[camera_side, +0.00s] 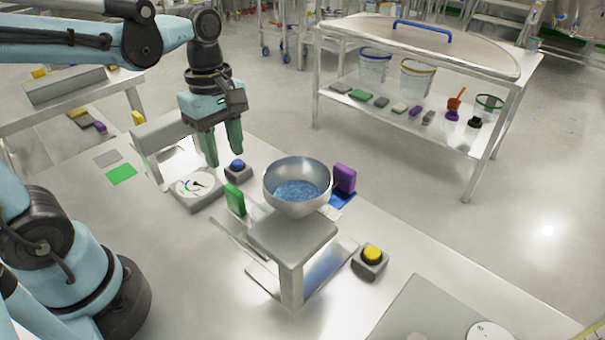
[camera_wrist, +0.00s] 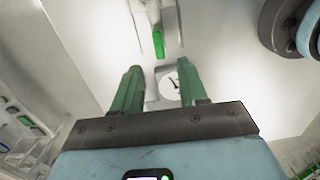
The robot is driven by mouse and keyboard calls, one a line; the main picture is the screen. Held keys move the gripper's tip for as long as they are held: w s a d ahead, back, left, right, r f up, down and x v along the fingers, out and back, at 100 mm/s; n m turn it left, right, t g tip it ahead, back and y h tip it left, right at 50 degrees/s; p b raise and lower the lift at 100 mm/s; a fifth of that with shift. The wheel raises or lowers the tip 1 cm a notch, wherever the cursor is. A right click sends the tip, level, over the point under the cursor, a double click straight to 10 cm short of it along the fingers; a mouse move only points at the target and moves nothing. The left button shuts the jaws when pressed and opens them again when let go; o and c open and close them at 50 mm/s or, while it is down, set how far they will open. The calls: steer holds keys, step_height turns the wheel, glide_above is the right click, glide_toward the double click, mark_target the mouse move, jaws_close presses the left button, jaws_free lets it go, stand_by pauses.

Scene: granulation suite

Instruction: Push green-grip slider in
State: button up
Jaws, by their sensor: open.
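The green-grip slider's upright green grip (camera_side: 235,199) stands on the bench, just left of the stand that holds a metal bowl. A green block that looks like the same grip (camera_wrist: 158,42) shows beyond the fingertips in the wrist view. My gripper (camera_side: 224,157) has two green fingers, apart and empty, pointing down above the bench. It is behind the green grip in the side view, near the dial and clear of the grip. The spread fingers (camera_wrist: 158,67) also show in the wrist view. How far the slider is out cannot be told.
A metal bowl (camera_side: 298,183) of blue granules sits on the stand (camera_side: 292,236). A purple grip (camera_side: 345,178) is to its right. A dial gauge (camera_side: 196,188), a blue button (camera_side: 237,166) and a yellow button (camera_side: 372,253) are nearby. A flat green square (camera_side: 121,174) lies left.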

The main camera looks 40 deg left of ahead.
mark_target(233, 188)
steer(key=shift+d+f+h, duration=0.2)
steer(key=shift+f+h, duration=0.45)
steer(key=shift+f, duration=1.35)
steer(key=shift+d+f+h, duration=0.2)
steer(key=shift+f+h, duration=0.5)
steer(key=shift+f, duration=1.3)
steer(key=shift+d+f+h, duration=0.2)
steer(key=shift+f+h, duration=0.45)
steer(key=shift+f, duration=1.35)
jaws_close()
